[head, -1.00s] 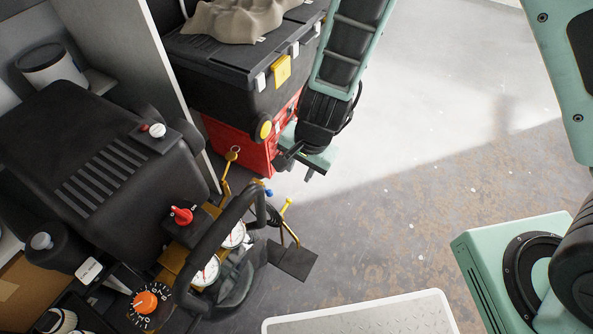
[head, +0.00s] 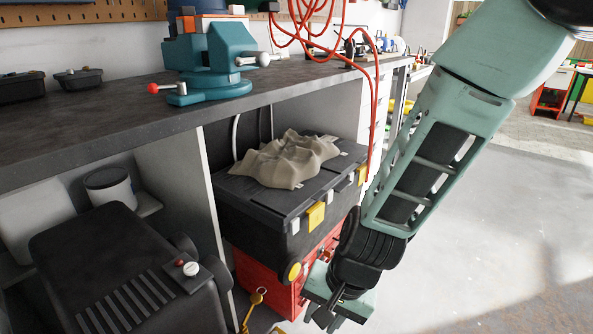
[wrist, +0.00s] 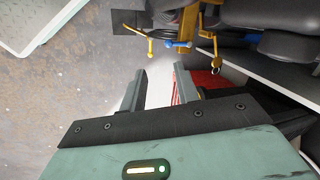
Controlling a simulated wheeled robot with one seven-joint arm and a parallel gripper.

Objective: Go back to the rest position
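My gripper (head: 325,316) hangs low at the end of my arm, in front of the red toolbox, near the bottom of the head view. In the wrist view its two grey fingers (wrist: 160,88) stand apart with an empty gap between them. Grey floor and part of the red box show beyond the fingertips. Nothing is held.
A black toolbox (head: 262,217) with a crumpled cloth (head: 290,163) sits on a red toolbox (head: 262,284) under the workbench (head: 120,122). A teal vise (head: 215,62) is on the bench. A black compressor (head: 105,265) stands at lower left. Floor at right (head: 480,240) is clear.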

